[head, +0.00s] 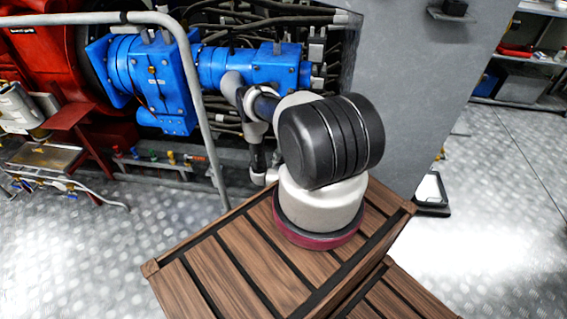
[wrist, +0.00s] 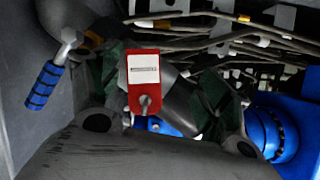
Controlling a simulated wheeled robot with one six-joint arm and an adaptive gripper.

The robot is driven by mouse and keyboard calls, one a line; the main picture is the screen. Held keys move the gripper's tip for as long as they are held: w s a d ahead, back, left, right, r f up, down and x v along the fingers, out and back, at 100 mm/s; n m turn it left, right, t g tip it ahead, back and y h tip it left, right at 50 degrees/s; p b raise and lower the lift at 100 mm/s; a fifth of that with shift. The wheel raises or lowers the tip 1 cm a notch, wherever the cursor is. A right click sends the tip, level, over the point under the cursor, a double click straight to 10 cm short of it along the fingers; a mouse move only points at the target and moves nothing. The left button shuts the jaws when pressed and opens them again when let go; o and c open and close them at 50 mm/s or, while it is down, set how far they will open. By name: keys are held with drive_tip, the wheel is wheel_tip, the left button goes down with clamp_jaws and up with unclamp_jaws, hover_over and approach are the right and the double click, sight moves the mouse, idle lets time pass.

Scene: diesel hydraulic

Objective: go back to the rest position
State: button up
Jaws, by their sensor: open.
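In the wrist view my gripper (wrist: 165,82) is open, with one dark finger at the left and one at the right. A red tag with a white label (wrist: 143,80) shows between the fingers; I cannot tell how far beyond them it is, or whether they touch it. In the head view my arm stands on the wooden slatted platform and reaches out towards the blue and red machinery. Its fingers cannot be made out there.
A blue-gripped lever (wrist: 45,85) is at the left of the wrist view. Blue housing (head: 160,80), a grey handrail (head: 205,130) and cables are close to my arm. A grey wall (head: 430,90) stands right of it. Metal floor (head: 490,210) is open at the right.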

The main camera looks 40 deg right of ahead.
drive_tip(key=v, duration=0.8)
drive_tip(key=s+a+f+n+g+y, duration=0.2)
drive_tip(key=s+a+f+g+y, duration=0.3)
drive_tip(key=s+a+f, duration=0.35)
wheel_tip(320, 180, up, 3)
drive_tip(key=s+a+n+g+y, duration=0.1)
drive_tip(key=a+g+y, duration=0.1)
drive_tip(key=a+y, duration=0.1)
drive_tip(key=w+a+r+n+g+y, duration=0.1)
drive_tip(key=a+r+n+g+y, duration=0.2)
drive_tip(key=r, duration=1.5)
drive_tip(key=w+a+r+n+g, duration=0.15)
drive_tip(key=a+r, duration=0.25)
drive_tip(key=r, duration=1.3)
drive_tip(key=s+a+r+n+t, duration=0.1)
drive_tip(key=s+r, duration=0.4)
drive_tip(key=r, duration=0.8)
drive_tip(key=s+a+r+n+t, duration=0.1)
drive_tip(key=s+r+t, duration=0.3)
drive_tip(key=r, duration=0.9)
drive_tip(key=s+a+r+n+t+h, duration=0.1)
drive_tip(key=s+r+n+t, duration=0.1)
drive_tip(key=s+r, duration=0.6)
wheel_tip(320, 180, up, 5)
drive_tip(key=shift+f+n, duration=0.1)
drive_tip(key=shift+n, duration=0.25)
